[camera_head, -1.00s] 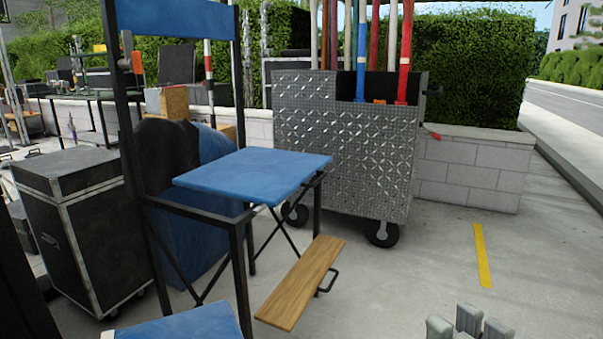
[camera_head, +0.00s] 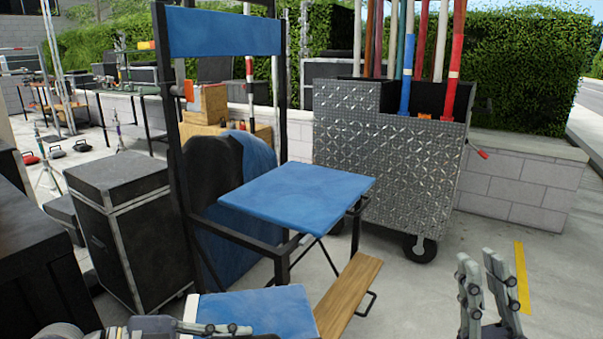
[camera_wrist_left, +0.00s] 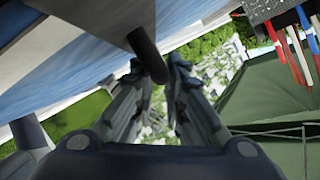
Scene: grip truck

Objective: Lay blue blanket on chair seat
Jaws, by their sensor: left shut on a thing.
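The tall folding chair has a black frame, a blue back (camera_head: 225,33) and a flat blue seat (camera_head: 300,193), which looks bare. The blue blanket (camera_head: 262,311), a flat folded piece with a white left edge, is low in the head view, in front of the chair. My left gripper (camera_head: 240,329) is at its near left edge, shut on it. In the left wrist view, blue and white cloth (camera_wrist_left: 75,55) fills the upper left, and a dark rod partly hides the fingertips. My right gripper (camera_head: 477,256) is open and empty, right of the wooden footrest (camera_head: 350,294).
A diamond-plate cart (camera_head: 388,165) with upright poles stands behind the chair. A black case (camera_head: 120,225) stands left. Dark and blue items (camera_head: 215,185) stand behind the chair frame. Pavement with a yellow stripe (camera_head: 521,277) is clear at right.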

